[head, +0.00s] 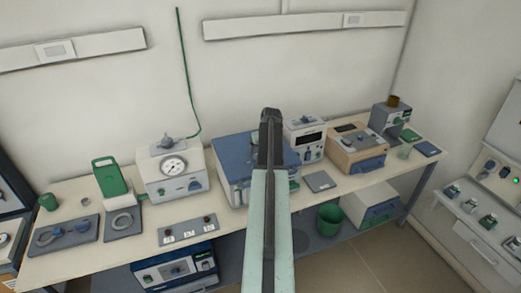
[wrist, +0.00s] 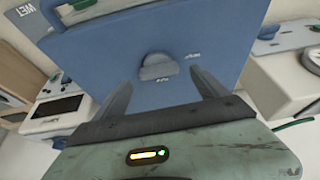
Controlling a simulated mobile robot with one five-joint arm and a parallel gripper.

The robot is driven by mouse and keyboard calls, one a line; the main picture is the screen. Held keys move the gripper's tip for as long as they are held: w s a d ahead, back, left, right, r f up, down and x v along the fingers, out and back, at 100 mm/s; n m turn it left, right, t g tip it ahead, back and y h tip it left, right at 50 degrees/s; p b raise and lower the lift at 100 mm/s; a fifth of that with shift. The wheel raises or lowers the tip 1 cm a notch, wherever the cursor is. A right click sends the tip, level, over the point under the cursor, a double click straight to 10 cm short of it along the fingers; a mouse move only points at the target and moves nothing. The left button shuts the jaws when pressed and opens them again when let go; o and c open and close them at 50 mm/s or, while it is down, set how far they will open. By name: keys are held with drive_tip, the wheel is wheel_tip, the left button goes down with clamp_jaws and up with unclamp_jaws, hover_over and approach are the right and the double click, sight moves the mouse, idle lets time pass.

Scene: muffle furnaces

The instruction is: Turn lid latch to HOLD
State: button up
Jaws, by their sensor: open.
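The blue-lidded box (head: 232,150) stands on the bench in the head view, partly behind my arm. In the wrist view its blue lid face (wrist: 110,55) fills the middle. A grey round latch knob (wrist: 155,68) sits on that face, with small white markings beside and below it that are too small to read. My gripper (wrist: 160,78) is open, its two dark fingers spread either side of the knob in the picture and apparently not touching it.
A white gauge unit (head: 172,170) stands left of the box. A white display unit (head: 305,138) and a tan device (head: 356,150) stand to the right. A grey panel with knobs (head: 188,231) lies at the bench's front edge. A green bin (head: 329,219) is below the bench.

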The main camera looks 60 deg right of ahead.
drive_tip(key=p+v, duration=0.3)
drive_tip(key=v, duration=0.2)
drive_tip(key=shift+d+f, duration=0.1)
idle(0.3)
